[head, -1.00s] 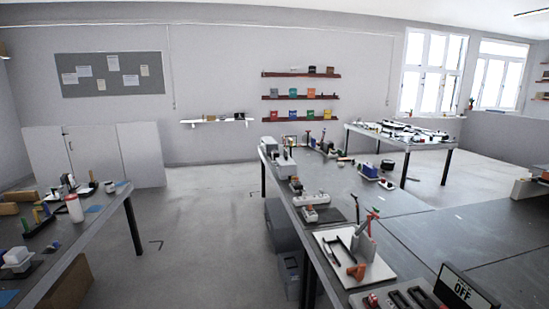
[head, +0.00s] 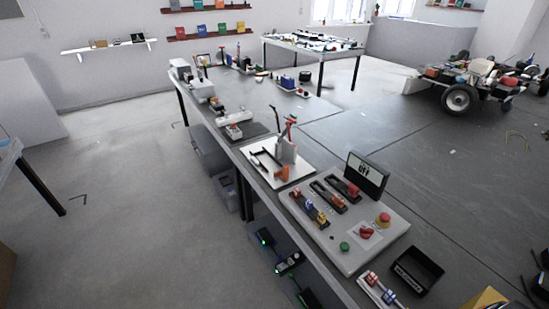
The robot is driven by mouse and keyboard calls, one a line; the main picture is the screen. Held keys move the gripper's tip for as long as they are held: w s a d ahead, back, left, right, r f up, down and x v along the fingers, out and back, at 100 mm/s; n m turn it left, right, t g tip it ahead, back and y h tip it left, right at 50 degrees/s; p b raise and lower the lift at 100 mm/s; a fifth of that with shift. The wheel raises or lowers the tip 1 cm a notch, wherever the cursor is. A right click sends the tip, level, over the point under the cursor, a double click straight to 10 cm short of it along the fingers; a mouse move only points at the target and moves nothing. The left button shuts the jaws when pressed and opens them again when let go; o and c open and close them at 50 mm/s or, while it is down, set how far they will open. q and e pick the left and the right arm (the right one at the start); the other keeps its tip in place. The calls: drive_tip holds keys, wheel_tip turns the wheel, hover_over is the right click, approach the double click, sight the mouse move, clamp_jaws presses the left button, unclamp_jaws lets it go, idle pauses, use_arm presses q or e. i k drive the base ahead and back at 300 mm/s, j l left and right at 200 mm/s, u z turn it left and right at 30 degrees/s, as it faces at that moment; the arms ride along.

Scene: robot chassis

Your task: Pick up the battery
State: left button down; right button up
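I cannot make out a battery with certainty in the head view. Dark box-like units with small green lights (head: 288,263) sit below the table's front edge; they are too small to identify. A wheeled chassis (head: 485,78) with several parts on top stands on the floor at the far right.
A long dark workbench (head: 330,150) holds a grey control panel (head: 322,236) with switches, a red button (head: 384,218) and a tilted black sign (head: 366,176). A white board with tools (head: 264,160) lies behind it. The floor at left (head: 130,220) is clear.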

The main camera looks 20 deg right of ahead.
sight(188, 77)
drive_tip(key=i+j+u, duration=0.2)
drive_tip(key=i, duration=0.25)
drive_tip(key=i+u, duration=0.25)
drive_tip(key=i, duration=2.95)
drive_tip(key=i+z, duration=0.1)
drive_tip(key=i, duration=0.45)
drive_tip(key=i+j+z, duration=0.1)
drive_tip(key=i, duration=0.5)
drive_tip(key=i+j+z, duration=0.1)
drive_tip(key=i, duration=0.45)
drive_tip(key=i+j+z, duration=0.1)
drive_tip(key=i+j, duration=0.2)
drive_tip(key=i, duration=0.25)
